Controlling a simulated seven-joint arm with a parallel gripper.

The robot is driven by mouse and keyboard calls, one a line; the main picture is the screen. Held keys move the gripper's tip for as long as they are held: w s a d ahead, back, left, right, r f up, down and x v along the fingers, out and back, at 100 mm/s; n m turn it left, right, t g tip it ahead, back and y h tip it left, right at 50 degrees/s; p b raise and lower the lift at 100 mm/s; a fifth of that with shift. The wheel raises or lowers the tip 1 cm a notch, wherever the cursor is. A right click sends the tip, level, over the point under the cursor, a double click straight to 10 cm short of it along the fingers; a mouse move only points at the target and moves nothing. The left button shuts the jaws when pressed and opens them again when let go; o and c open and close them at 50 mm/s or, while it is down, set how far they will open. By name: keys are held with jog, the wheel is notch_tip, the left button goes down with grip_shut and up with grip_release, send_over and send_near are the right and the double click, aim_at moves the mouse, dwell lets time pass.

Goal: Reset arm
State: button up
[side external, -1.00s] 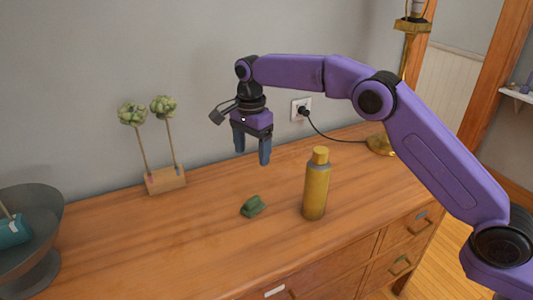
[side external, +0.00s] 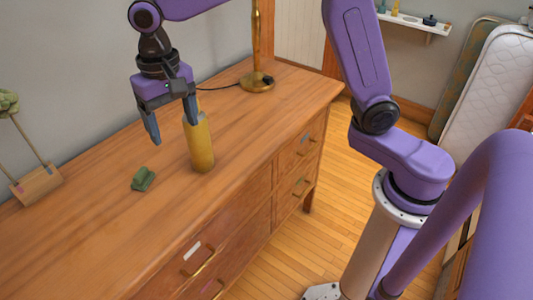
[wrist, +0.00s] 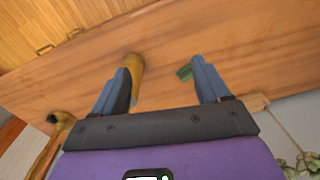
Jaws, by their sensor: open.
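My gripper (side external: 172,122) is open and empty above the wooden dresser top (side external: 95,220). It points down, behind and above the yellow bottle and the small green object in the side view. In the wrist view my gripper (wrist: 165,88) shows both fingers spread apart with nothing between them. The yellow bottle (side external: 201,150) stands upright on the dresser; one finger overlaps its top in the side view. The bottle also shows beside the left finger in the wrist view (wrist: 136,75). The small green object (side external: 143,179) lies on the dresser, left of the bottle.
A brass lamp base (side external: 257,82) with a cord stands at the back of the dresser. A wooden block with flower stems (side external: 36,185) is at the left. Mattresses (side external: 490,75) lean upright at the right. The front dresser top is clear.

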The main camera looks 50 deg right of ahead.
jog(key=s+d+f+n, duration=0.2)
jog(key=s+d+n, duration=0.5)
jog(key=s, duration=0.6)
jog(key=s+d+f+n, duration=0.2)
jog(key=s+d+n, duration=0.5)
jog(key=s+d, duration=0.4)
jog(key=shift+s+d+f, duration=0.25)
jog(key=shift+s+d, duration=0.05)
jog(key=shift+s, duration=0.7)
